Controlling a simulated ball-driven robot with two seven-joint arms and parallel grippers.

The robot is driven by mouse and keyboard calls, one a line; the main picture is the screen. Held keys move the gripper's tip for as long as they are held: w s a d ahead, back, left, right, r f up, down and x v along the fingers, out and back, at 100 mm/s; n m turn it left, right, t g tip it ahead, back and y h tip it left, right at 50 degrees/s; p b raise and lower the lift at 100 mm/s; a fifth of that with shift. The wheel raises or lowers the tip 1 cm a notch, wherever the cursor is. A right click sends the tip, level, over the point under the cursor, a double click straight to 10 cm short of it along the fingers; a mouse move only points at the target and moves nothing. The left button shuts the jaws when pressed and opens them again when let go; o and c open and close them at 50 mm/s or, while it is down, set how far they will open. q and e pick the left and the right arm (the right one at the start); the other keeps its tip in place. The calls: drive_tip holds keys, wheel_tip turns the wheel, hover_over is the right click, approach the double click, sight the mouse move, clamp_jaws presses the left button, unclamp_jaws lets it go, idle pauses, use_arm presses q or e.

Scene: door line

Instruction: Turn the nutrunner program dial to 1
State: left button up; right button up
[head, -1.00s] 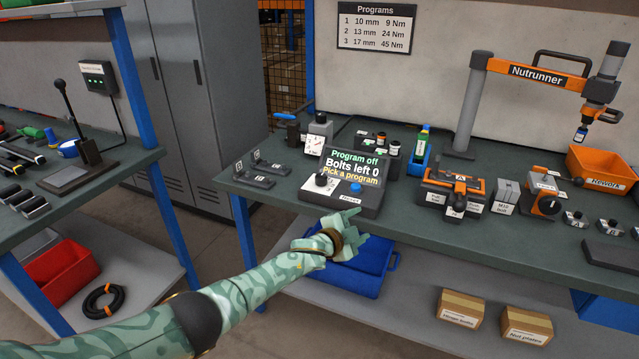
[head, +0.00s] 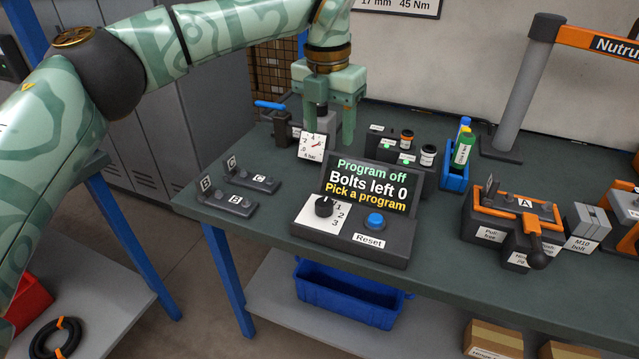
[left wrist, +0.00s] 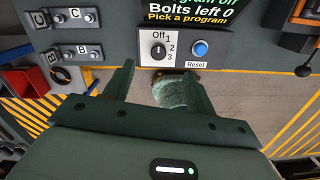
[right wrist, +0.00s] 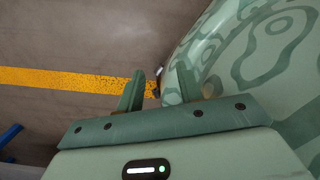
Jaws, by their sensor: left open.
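The program dial (head: 323,206) is a black knob on a white label, with 1, 2 and 3 to its right, on the dark control box (head: 340,246). The screen (head: 367,184) reads "Program off, Bolts left 0, Pick a program". In the left wrist view the dial (left wrist: 158,50) lies ahead of the fingers, below the word Off, its mark pointing roughly up. My left gripper (head: 331,125) is open and empty, fingers down, and appears above and behind the box, apart from the dial. My right gripper (right wrist: 160,78) is open and empty over the floor.
A blue Reset button (head: 375,221) sits right of the dial. A gauge (head: 312,147) stands behind the box. Brackets B and C (head: 240,190) lie to its left, and the orange-topped fixture (head: 512,210) stands to its right. A blue bin (head: 345,290) is below the bench.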

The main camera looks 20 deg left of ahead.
use_arm(q)
drive_tip(key=s, duration=0.2)
drive_tip(key=g+b, duration=0.1)
drive_tip(key=b, duration=0.3)
hover_over(324, 202)
wheel_tip(324, 202, down, 10)
drive_tip(key=shift+r, duration=0.1)
wheel_tip(324, 202, down, 5)
drive_tip(key=shift+r+b, duration=0.1)
drive_tip(key=shift+b, duration=1.05)
drive_tip(key=shift+f, duration=0.75)
use_arm(e)
drive_tip(key=shift+n+g, duration=0.4)
drive_tip(key=shift+n, duration=0.1)
drive_tip(key=d+f, duration=0.1)
drive_tip(key=s+d+f, duration=0.1)
drive_tip(key=f, duration=0.2)
drive_tip(key=shift+s+d+f, duration=0.3)
drive_tip(key=shift+d+f, duration=0.1)
use_arm(q)
drive_tip(key=shift+c, duration=0.4)
drive_tip(key=c, duration=0.9)
